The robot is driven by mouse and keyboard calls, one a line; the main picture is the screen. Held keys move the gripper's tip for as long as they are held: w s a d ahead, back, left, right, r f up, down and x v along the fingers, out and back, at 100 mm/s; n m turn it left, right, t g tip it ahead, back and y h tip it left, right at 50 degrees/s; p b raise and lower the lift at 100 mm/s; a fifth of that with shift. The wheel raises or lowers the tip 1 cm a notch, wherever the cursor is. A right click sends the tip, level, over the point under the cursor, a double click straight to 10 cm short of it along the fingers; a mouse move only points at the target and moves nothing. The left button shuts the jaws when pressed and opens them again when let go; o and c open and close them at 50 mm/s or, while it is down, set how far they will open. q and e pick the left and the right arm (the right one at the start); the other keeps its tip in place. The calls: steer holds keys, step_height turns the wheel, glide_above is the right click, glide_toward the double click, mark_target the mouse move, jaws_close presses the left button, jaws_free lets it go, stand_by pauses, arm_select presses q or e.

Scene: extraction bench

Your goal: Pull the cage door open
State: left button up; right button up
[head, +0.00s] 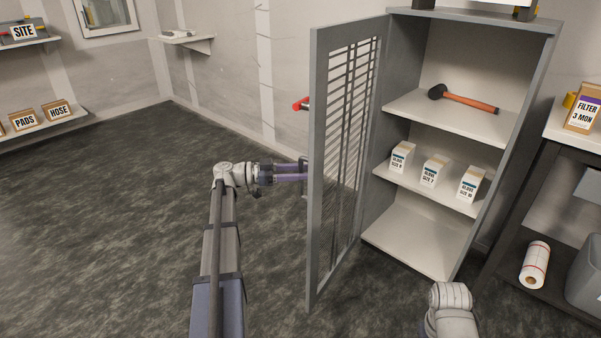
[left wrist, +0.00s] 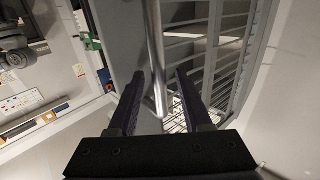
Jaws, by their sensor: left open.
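The grey cage door (head: 318,170) with its slatted mesh panel stands swung open from the cabinet (head: 483,22), at a wide angle to its front. My left gripper (head: 300,171) is at the door's outer face, about mid-height, beside the free edge. In the left wrist view, its two dark fingers (left wrist: 159,76) are open, with the door's metal bar handle (left wrist: 155,45) between them. I cannot tell whether the fingers touch the bar. The mesh (left wrist: 222,45) shows just beyond. My right gripper is not in view.
The cabinet shelves hold a hammer (head: 463,98) and several small white boxes (head: 434,170). A red piece (head: 301,104) shows left of the door's edge. A dark bench (head: 530,150) stands at the right. The floor (head: 110,230) left of the door is clear.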

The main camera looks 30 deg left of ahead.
arm_select(q)
steer(key=v, duration=0.7)
steer(key=shift+s+a, duration=0.2)
steer(key=shift+a, duration=0.1)
